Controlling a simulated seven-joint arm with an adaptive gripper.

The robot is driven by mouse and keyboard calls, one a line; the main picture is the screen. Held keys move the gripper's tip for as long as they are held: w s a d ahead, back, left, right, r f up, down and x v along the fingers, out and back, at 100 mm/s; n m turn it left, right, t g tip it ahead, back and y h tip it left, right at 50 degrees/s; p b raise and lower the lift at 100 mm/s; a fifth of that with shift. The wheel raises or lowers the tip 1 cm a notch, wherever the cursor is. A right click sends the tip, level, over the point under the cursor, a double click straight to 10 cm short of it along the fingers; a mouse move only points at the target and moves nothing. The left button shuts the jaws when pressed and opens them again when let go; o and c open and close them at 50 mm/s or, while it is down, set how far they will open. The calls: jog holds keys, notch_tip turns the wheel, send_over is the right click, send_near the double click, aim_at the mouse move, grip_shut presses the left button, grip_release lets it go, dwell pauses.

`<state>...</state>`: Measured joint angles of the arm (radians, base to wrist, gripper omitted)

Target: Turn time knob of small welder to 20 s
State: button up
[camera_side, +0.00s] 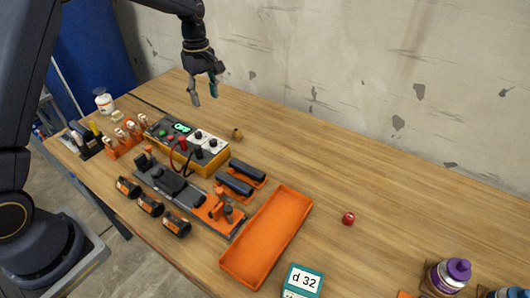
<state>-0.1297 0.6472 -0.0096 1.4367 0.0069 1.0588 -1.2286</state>
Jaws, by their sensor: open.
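The small welder (205,161) is a yellow box with a grey and white top panel, at the back left of the bench. Its panel carries a lit green display (181,127), small coloured buttons and dark round knobs (198,135). Which knob sets the time, and its setting, are too small to read. A red and a black cable come from its front. My gripper (204,94) is open and empty, pointing down, above and behind the welder, clear of it.
A clamp fixture (176,190) stands in front of the welder, with several black pipe fittings (150,205) before it. Two dark pipes (234,185) lie in orange holders to the right. An orange tray (267,235), a red cap (348,218) and bottles (449,273) lie farther right. The back right bench is clear.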

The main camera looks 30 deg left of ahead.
aim_at(213, 140)
notch_tip(213, 140, down, 16)
jog(key=shift+f, duration=0.1)
dwell(0.4)
grip_shut()
